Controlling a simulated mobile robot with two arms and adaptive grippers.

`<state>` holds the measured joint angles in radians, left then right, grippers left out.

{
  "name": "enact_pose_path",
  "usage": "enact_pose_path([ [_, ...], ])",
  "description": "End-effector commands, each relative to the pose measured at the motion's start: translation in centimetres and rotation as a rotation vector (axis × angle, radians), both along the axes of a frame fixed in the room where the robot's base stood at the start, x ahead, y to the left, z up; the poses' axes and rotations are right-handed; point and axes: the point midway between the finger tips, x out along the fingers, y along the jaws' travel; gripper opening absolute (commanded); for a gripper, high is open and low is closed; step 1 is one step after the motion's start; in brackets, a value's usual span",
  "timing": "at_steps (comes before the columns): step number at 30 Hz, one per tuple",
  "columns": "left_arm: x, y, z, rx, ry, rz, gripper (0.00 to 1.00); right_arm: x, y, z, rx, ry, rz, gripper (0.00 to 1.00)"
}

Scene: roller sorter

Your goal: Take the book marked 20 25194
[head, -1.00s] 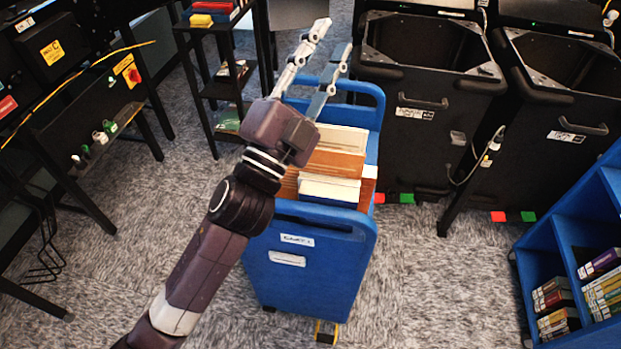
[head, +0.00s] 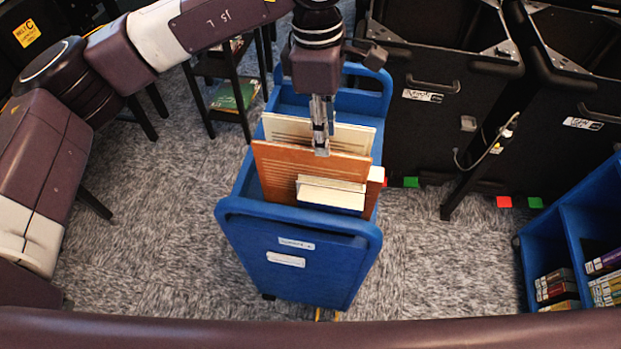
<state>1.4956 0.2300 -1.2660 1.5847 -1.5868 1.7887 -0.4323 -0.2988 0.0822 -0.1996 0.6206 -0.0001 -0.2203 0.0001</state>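A blue cart (head: 318,238) holds several books. An orange-brown panel or cover (head: 275,172) stands upright in it, with a cream one (head: 350,136) behind. In front are a pale-paged book with a blue cover (head: 330,194) and a narrow brown one (head: 374,186). No marking 20 25194 can be read on any of them. My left gripper (head: 321,150) points down over the cart, its fingertips at the top edge of the orange-brown panel. The fingers show almost edge-on, so their gap and any grip cannot be made out. My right gripper is out of view.
Black bins (head: 440,125) stand close behind and right of the cart. A blue shelf (head: 545,240) with books is at the right. A dark rack (head: 228,120) with a green book (head: 235,95) stands behind left. Carpet (head: 440,260) is clear between cart and shelf.

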Motion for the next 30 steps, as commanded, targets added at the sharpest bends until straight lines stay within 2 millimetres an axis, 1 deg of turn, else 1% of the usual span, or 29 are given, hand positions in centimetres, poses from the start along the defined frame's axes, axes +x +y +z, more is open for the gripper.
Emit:
enact_pose_path([
  [1, 0.7, 1.0, 0.3, 0.041, -0.021, 0.007, 0.28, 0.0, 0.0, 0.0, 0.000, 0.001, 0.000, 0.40],
  [3, 1.1, 1.9, 0.4, 0.074, -0.033, 0.011, 0.28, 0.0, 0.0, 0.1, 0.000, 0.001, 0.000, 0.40],
  [5, 1.2, 2.2, 0.0, 0.085, -0.037, 0.013, 0.28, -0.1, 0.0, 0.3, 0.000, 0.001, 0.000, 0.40],
  [11, 1.0, 2.3, -2.1, 0.085, -0.034, 0.011, 0.28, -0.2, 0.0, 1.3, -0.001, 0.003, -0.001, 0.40],
  [17, 0.3, 2.5, -4.6, 0.083, -0.032, 0.011, 0.28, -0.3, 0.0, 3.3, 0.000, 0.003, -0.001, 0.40],
  [18, 0.4, 2.5, -5.3, 0.083, -0.033, 0.012, 0.28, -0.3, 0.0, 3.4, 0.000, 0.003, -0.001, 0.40],
  [21, 0.4, 2.4, -6.5, 0.083, -0.035, 0.012, 0.28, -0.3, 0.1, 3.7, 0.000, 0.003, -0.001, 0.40],
  [25, 0.5, 2.4, -7.1, 0.080, -0.036, 0.012, 0.28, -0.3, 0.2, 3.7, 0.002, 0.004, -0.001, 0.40],
  [30, 0.5, 2.4, -7.2, 0.080, -0.037, 0.012, 0.27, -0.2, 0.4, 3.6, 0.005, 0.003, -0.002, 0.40],
])
